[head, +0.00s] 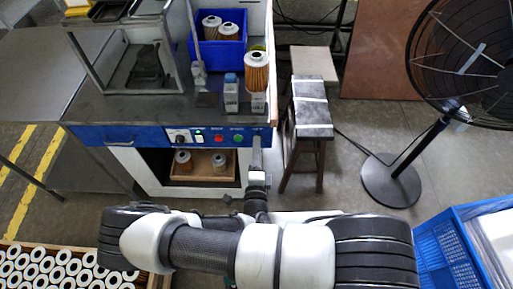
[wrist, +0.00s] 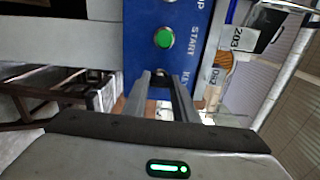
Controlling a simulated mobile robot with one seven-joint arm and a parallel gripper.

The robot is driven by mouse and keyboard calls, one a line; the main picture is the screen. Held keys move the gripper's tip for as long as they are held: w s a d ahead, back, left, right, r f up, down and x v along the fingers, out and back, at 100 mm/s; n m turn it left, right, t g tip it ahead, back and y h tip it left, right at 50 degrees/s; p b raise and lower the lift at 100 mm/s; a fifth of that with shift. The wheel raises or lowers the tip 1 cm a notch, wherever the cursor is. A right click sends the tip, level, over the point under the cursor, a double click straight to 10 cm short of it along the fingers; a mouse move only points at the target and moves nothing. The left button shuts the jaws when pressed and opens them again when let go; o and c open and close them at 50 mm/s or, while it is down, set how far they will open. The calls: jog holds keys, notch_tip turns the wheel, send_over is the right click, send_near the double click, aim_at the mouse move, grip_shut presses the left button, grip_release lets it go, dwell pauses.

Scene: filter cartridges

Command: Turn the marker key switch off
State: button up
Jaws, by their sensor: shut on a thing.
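The blue control panel (head: 150,134) runs along the front edge of the bench. In the wrist view its face (wrist: 195,40) carries a green START button (wrist: 164,38) and a partly covered label beginning "KE". My gripper (head: 257,150) reaches the right end of the panel in the head view. In the wrist view my gripper (wrist: 161,84) has its two fingers on either side of the key switch (wrist: 160,73), below the START button, and is shut on its key. The fingers hide most of the switch, and I cannot tell the key's angle.
A red button (head: 219,138) and a rocker switch (head: 181,137) lie further left on the panel. Filter cartridges (head: 257,72) and bottles (head: 231,95) stand on the bench above. A stool (head: 308,112) and a fan (head: 390,185) stand right.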

jog(key=shift+n, duration=0.3)
jog(key=o, duration=1)
jog(key=shift+o, duration=0.2)
jog(key=s, duration=1.7)
jog(key=shift+s+a, duration=0.15)
jog(key=shift+a, duration=0.15)
